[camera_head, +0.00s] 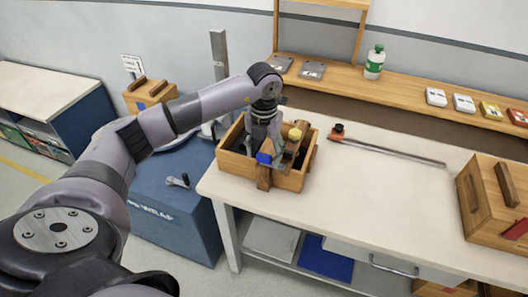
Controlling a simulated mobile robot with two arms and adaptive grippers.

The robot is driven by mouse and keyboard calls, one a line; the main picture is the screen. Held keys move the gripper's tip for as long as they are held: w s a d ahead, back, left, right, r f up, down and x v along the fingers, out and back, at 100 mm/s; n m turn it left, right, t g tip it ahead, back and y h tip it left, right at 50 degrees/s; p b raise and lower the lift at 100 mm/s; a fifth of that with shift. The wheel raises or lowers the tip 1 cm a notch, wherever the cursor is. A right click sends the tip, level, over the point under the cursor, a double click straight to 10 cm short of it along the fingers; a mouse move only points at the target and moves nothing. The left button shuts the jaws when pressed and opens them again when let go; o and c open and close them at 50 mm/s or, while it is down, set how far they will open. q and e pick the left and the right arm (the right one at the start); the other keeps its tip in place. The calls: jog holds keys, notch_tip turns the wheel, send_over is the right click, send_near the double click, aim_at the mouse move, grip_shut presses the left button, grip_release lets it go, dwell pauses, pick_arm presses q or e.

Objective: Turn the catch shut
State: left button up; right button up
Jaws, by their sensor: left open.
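An open-topped wooden box (235,165) stands at the left end of the white workbench. A blue piece (264,159) and a yellow round knob (295,134) sit by the bar and the box's right part. My left gripper (273,152) points down over the box, its fingers apart around the blue piece and close to the bar. I cannot tell whether they touch. The gripper hides part of the box's inside. My right gripper is out of view.
A long metal bar clamp (395,147) lies behind the box to the right. A closed wooden box (480,210) stands at the bench's right end. A bottle (375,63) stands on the back shelf. The white bench top (380,195) between the boxes is clear.

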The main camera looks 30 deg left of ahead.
aim_at(264, 154)
pick_arm(q)
notch_tip(264, 154, up, 12)
dwell(0.5)
dwell(0.3)
